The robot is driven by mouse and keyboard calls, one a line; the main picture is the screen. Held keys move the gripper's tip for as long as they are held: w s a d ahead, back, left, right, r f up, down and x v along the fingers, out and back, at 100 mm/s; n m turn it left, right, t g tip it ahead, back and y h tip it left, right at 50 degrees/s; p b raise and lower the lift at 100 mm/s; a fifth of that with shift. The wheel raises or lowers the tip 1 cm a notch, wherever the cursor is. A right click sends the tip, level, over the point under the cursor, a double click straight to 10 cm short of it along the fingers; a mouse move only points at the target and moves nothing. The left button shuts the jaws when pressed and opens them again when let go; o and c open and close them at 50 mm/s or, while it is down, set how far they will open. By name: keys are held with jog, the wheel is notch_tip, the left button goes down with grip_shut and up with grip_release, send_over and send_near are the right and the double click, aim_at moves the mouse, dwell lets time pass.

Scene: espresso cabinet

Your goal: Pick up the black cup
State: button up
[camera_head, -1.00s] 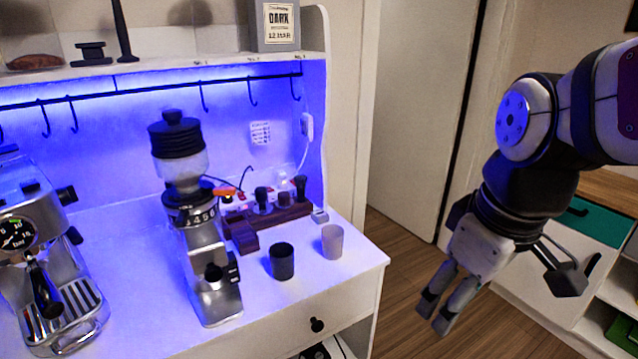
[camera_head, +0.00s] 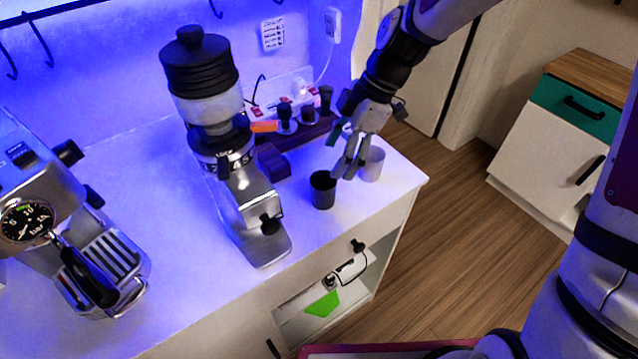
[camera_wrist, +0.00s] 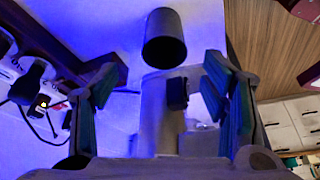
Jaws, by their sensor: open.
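The black cup (camera_head: 322,190) stands upright on the white counter (camera_head: 215,293), near its front right part. My gripper (camera_head: 350,171) is open above the counter, with its fingertips just right of and slightly above the black cup in the head view. In the wrist view the black cup (camera_wrist: 164,40) shows just beyond the open fingertips (camera_wrist: 160,78), roughly centred between them. Nothing shows held. I cannot tell whether a finger touches the cup.
A light cup (camera_head: 372,163) stands close to the right of the black cup, partly behind my fingers. A coffee grinder (camera_head: 236,170) stands to the left, with an espresso machine (camera_head: 60,225) further left. A dark wooden holder (camera_head: 273,162) with tools lies behind.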

aim_at(326, 174)
jog(key=x, duration=0.6)
jog(key=shift+s+f, duration=0.1)
jog(key=shift+f, duration=0.05)
jog(key=shift+s+p+x, duration=0.15)
jog(key=shift+p+x, duration=0.2)
jog(key=shift+x, duration=1)
jog(key=shift+s+p+x, duration=0.1)
jog(key=shift+p+x, duration=0.2)
jog(key=shift+x, duration=1.05)
jog(key=c, duration=1.3)
